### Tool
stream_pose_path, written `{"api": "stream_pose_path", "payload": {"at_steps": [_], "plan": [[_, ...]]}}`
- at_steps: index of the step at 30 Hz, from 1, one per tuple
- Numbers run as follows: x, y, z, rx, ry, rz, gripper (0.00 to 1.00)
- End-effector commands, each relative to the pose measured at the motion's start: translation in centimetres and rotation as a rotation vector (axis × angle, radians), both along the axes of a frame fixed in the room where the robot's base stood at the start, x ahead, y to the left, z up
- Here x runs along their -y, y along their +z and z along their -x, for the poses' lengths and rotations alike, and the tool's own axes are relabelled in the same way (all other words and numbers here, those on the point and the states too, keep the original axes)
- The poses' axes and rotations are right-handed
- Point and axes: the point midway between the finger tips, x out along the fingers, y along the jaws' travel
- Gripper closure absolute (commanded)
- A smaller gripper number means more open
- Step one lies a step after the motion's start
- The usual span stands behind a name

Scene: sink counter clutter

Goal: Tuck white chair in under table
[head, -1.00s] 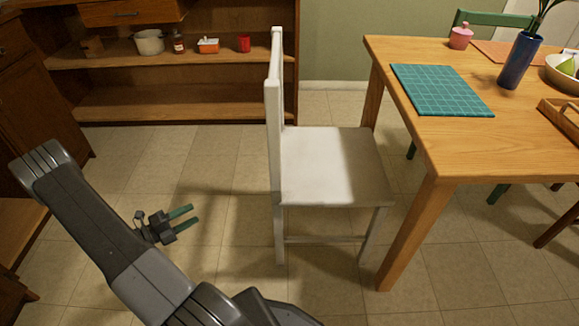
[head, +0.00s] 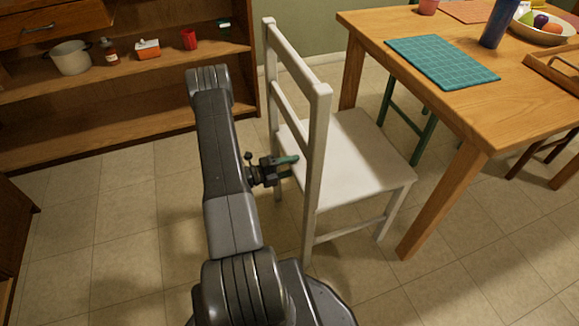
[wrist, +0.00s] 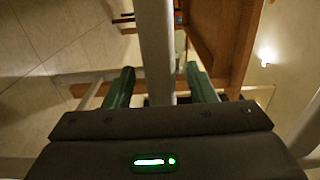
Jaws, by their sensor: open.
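The white chair (head: 345,160) stands at the left end of the wooden table (head: 525,105). Its seat front faces the table and its backrest is on the side nearer to me. The front of the seat is near the table leg. My gripper (head: 291,160) is open at the backrest, above floor level and about seat height. In the wrist view, a pale bar of the chair (wrist: 157,45) runs between the two green fingers of my gripper (wrist: 160,85), with gaps on both sides. Whether a finger touches it cannot be told.
A teal mat (head: 442,62), blue vase (head: 500,22), fruit bowl (head: 540,36) and wooden tray (head: 555,70) are on the table. A green chair (head: 405,120) shows behind the table leg. A wooden shelf (head: 130,125) stands at the back left. Floor at left is clear.

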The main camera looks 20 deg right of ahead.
Motion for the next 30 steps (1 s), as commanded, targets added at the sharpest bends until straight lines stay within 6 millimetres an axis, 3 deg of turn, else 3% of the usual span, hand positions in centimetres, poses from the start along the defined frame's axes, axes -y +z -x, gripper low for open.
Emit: {"api": "stream_pose_path", "payload": {"at_steps": [11, 12, 20, 30], "plan": [[0.75, 0.02, -0.06, 0.000, 0.001, 0.000, 0.49], [0.74, 0.02, -0.05, 0.000, 0.001, 0.000, 0.51], [0.72, 0.01, -0.05, 0.000, 0.001, 0.000, 1.00], [0.71, 0.00, -0.04, 0.000, 0.001, 0.000, 1.00]]}}
